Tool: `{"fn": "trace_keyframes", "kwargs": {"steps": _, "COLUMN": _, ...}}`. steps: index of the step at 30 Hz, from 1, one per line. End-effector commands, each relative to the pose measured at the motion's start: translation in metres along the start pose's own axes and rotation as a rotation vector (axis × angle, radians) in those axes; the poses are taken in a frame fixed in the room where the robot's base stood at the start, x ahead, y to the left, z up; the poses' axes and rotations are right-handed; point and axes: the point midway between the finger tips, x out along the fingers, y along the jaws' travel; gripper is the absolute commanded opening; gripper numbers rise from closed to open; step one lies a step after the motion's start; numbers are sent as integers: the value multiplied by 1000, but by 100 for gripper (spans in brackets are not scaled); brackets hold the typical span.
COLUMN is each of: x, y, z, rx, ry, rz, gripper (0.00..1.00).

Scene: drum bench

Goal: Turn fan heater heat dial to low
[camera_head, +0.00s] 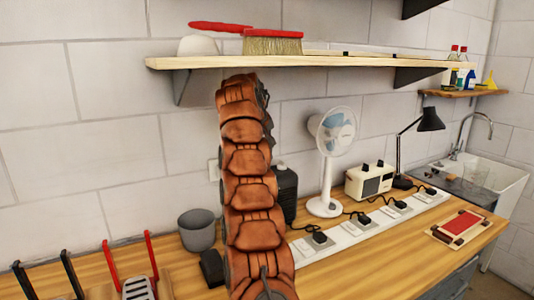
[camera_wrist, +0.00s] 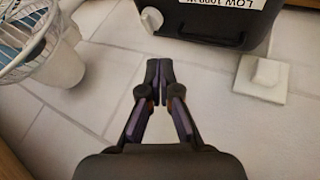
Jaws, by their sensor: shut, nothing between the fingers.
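The fan heater is a dark box. In the wrist view the heater (camera_wrist: 215,22) fills the top, with a white label (camera_wrist: 222,3) that reads upside down and includes "LOW". A pale round knob (camera_wrist: 152,20) shows at its left end; I cannot tell its setting. In the head view the heater (camera_head: 287,185) stands on the bench, partly hidden behind my orange arm. My gripper (camera_wrist: 158,75) is shut and empty, its tips apart from the heater and below the knob in the wrist view. It is hidden in the head view.
A white fan (camera_head: 328,165) stands right of the heater. A power strip (camera_head: 365,228) with several plugs runs along the bench. A grey pot (camera_head: 197,230) is left of my arm. A shelf (camera_head: 300,61) hangs above. A white wall plate (camera_wrist: 261,79) is near the heater.

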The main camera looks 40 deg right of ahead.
Motion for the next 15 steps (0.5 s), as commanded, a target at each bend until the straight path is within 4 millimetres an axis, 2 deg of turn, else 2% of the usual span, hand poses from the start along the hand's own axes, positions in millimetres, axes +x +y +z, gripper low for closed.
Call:
{"fn": "trace_keyframes", "kwargs": {"steps": 8, "x": 26, "y": 3, "z": 2, "rx": 5, "ry": -5, "rz": 2, "gripper": 0}}
{"fn": "trace_keyframes", "kwargs": {"steps": 15, "x": 65, "y": 2, "z": 2, "rx": 1, "ry": -7, "rz": 0, "gripper": 0}}
